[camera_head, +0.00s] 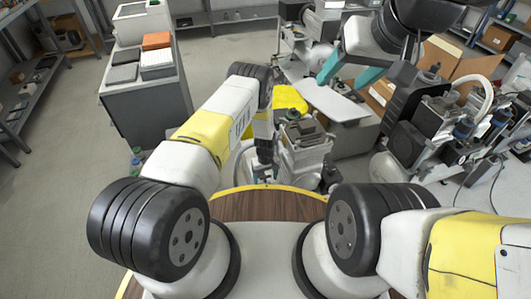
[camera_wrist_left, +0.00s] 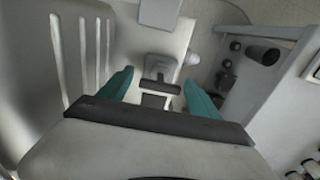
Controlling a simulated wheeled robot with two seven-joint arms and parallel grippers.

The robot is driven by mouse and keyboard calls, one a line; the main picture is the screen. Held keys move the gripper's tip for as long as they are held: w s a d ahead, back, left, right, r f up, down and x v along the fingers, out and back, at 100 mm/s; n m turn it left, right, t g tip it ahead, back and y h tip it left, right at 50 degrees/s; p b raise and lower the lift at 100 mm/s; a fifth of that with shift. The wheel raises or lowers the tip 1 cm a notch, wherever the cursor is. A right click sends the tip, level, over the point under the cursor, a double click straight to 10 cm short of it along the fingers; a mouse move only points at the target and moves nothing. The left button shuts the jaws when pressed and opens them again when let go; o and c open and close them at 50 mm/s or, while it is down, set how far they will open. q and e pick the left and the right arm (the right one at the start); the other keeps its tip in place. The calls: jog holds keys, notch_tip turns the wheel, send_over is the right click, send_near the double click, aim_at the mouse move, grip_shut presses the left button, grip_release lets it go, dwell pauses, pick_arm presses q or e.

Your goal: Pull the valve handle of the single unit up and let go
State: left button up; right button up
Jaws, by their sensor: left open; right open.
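The single unit (camera_head: 305,160), a pale compressor with a grey top, stands just beyond my front edge in the head view. My left gripper (camera_head: 265,172) points down at its left side, where the fingers are small and partly hidden. In the left wrist view my left gripper (camera_wrist_left: 159,79) is open, with a teal finger on each side of a small dark bar on a grey block, which looks like the valve handle (camera_wrist_left: 160,88). I cannot tell whether the fingers touch it. My right gripper (camera_head: 347,73), with teal fingers, is open and empty, farther back and up.
A larger compressor assembly (camera_head: 445,125) with hoses stands at the right. A grey cabinet (camera_head: 150,105) carrying trays is at the left. A yellow item (camera_head: 290,99) lies behind the single unit. Floor (camera_head: 225,50) is clear behind my left arm.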

pick_arm(q)
grip_shut()
jog(key=shift+r, duration=0.85)
grip_release()
jog(key=shift+r, duration=3.9)
